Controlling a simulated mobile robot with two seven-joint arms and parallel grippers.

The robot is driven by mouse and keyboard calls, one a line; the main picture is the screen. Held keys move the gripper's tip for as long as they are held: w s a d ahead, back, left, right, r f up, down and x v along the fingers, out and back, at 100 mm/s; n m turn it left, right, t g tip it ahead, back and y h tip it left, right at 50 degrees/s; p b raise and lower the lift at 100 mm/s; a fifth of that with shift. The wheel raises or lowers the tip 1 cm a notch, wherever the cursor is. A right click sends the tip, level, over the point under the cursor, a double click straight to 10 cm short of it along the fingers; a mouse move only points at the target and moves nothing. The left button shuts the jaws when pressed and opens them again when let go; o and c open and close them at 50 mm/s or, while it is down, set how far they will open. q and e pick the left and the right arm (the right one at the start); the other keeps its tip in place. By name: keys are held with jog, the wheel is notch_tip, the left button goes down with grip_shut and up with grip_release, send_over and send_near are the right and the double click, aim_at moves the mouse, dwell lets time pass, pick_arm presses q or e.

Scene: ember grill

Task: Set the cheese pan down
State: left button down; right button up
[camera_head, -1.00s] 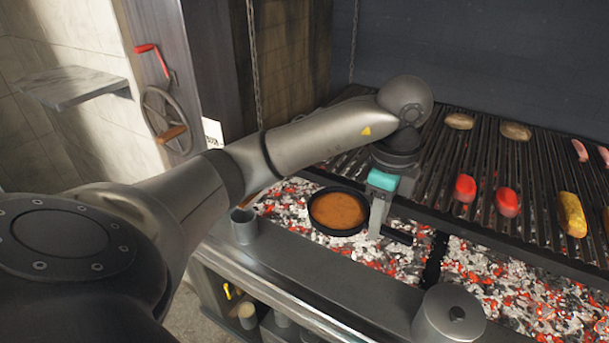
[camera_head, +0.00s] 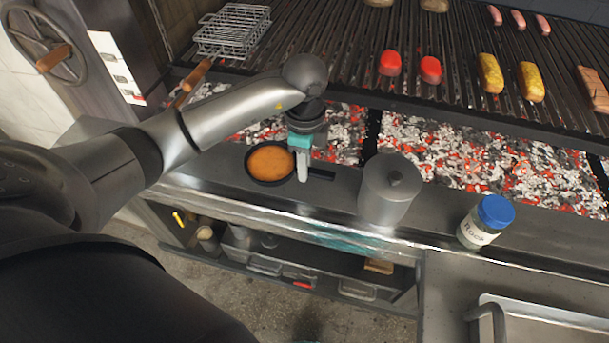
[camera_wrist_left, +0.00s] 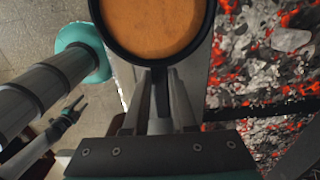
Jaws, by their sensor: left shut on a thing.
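The cheese pan (camera_head: 270,162) is a small dark pan filled with smooth orange cheese. It is over the grey front ledge (camera_head: 225,170) of the grill, its handle pointing right in the head view. My left gripper (camera_head: 303,175) is shut on the pan's handle from above. In the left wrist view the pan (camera_wrist_left: 152,28) is at the top, level, with its handle running down between the fingers (camera_wrist_left: 160,100). I cannot tell whether the pan's bottom touches the ledge. My right gripper is not in view.
A lidded grey pot (camera_head: 388,190) stands on the ledge to the right, near the handle's end. A blue-capped jar (camera_head: 485,221) is further right. Glowing coals (camera_head: 450,155) lie behind the ledge, under the grate with red peppers (camera_head: 390,63) and corn (camera_head: 491,73). A wire basket (camera_head: 232,31) lies at the back left.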

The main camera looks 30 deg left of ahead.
aim_at(305, 185)
pick_arm(q)
jog(key=shift+f, duration=1.85)
jog(key=shift+f+b, duration=0.1)
jog(key=shift+b, duration=0.25)
jog(key=c, duration=0.7)
grip_release()
notch_tip(305, 185, up, 12)
jog(key=shift+r+p, duration=0.1)
jog(key=shift+p, duration=0.9)
